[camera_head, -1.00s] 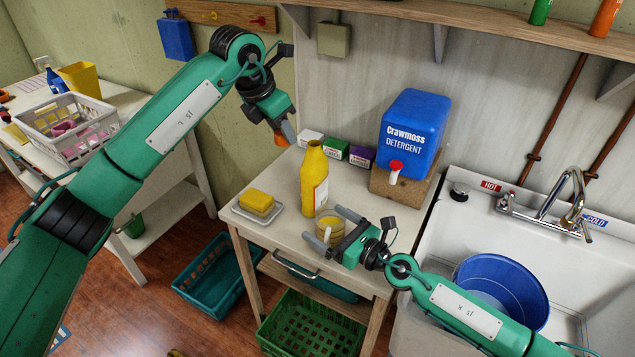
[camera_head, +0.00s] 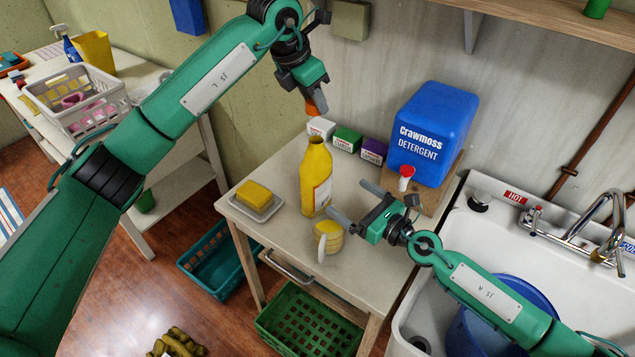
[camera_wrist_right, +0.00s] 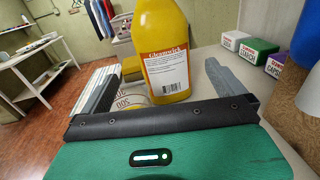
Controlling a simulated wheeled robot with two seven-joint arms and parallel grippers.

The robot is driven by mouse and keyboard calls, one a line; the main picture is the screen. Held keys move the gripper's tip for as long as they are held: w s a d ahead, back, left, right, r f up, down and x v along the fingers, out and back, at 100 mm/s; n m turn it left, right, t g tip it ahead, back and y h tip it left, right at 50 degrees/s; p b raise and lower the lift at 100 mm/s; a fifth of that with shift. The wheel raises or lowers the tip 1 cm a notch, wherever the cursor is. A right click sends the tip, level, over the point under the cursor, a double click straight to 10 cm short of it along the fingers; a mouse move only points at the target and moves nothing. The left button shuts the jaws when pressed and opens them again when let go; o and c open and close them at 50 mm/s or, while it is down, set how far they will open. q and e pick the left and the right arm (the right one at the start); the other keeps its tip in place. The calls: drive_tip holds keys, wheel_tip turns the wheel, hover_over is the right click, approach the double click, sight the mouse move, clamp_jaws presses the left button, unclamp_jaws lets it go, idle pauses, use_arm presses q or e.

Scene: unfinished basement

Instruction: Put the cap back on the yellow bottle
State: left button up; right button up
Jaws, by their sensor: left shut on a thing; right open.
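The yellow bottle (camera_head: 316,180) stands upright on the small table, its top without a cap; its label faces my right gripper in the right wrist view (camera_wrist_right: 163,55). My left gripper (camera_head: 313,92) is shut on the orange cap (camera_head: 318,104), which appears above the bottle's mouth and apart from it. Part of the cap is hidden by the fingers. My right gripper (camera_head: 355,201) is open, to the right of the bottle's lower part.
A yellow measuring mug (camera_head: 328,235) stands just in front of the bottle, close to my right gripper. A sponge on a dish (camera_head: 267,212) lies left. Small boxes (camera_head: 346,139) and a blue detergent container (camera_head: 432,130) stand behind. A sink (camera_head: 485,215) is right.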

use_arm(q)
drive_tip(key=shift+w+d+f, duration=0.15)
drive_tip(key=shift+w, duration=0.1)
use_arm(e)
drive_tip(key=x, duration=1.2)
drive_tip(key=shift+w+d+f, duration=0.15)
drive_tip(key=c, duration=1.2)
use_arm(q)
hover_over(321, 136)
drive_tip(key=a, duration=0.1)
drive_tip(key=shift+s+a+f, duration=0.1)
drive_tip(key=shift+s+f, duration=0.15)
drive_tip(key=shift+f, duration=1)
drive_tip(key=shift+s+a+f, duration=0.1)
drive_tip(key=shift+s+f, duration=0.1)
drive_tip(key=shift+f, duration=1)
use_arm(e)
drive_tip(key=shift+c, duration=0.2)
use_arm(q)
drive_tip(key=shift+f, duration=0.1)
drive_tip(key=shift+f, duration=0.75)
drive_tip(key=shift+f, duration=0.6)
